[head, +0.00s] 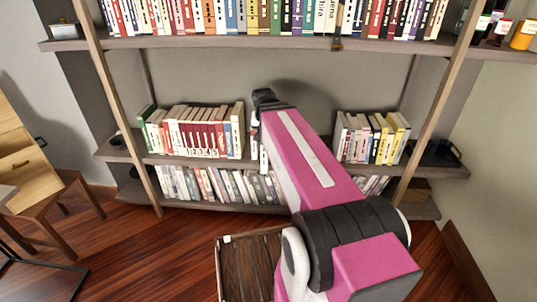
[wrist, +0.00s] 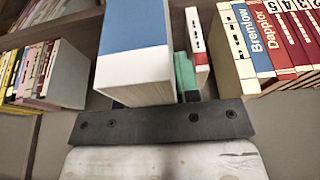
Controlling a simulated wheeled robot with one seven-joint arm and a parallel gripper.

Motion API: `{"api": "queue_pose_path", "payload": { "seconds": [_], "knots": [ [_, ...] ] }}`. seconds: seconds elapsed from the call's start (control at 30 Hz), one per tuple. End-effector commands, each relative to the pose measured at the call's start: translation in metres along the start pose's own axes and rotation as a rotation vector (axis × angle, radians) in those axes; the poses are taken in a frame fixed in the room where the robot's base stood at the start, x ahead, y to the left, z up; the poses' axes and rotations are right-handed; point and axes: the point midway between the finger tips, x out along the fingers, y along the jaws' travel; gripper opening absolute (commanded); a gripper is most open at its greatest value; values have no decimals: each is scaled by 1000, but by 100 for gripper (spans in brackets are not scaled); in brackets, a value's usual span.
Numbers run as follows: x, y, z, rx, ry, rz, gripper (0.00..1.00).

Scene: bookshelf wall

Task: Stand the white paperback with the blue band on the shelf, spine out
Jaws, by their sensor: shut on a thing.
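The white paperback with the blue band (wrist: 134,62) fills the upper middle of the wrist view, its white end toward my gripper (wrist: 150,100). My gripper is shut on it; the dark fingers show only as short stubs beside the book. In the head view my pink arm reaches to the middle shelf (head: 310,160), and its black wrist hides the fingers and most of the held book. The held book is at the gap between the two book rows. Whether it touches the shelf board cannot be told.
A row of books (head: 200,137) stands left of the gap, and another row (head: 372,140) stands right of it. In the wrist view, a thin white and red book (wrist: 197,45) and a teal thing (wrist: 185,74) are close beside the held book. An upper shelf (head: 210,42) runs above.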

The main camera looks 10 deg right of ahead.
Motion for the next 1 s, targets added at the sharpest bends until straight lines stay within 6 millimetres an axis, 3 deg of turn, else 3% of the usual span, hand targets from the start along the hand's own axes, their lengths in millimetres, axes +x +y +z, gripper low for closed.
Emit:
{"api": "queue_pose_path", "payload": {
  "seconds": [0.03,0.2,0.4,1.0],
  "knots": [
    [11,4,13,0,-4,1,0],
    [40,10,39,2,-3,0,0],
    [58,15,57,3,-1,-1,0],
    [64,15,55,3,-1,-2,0]
  ]
}}
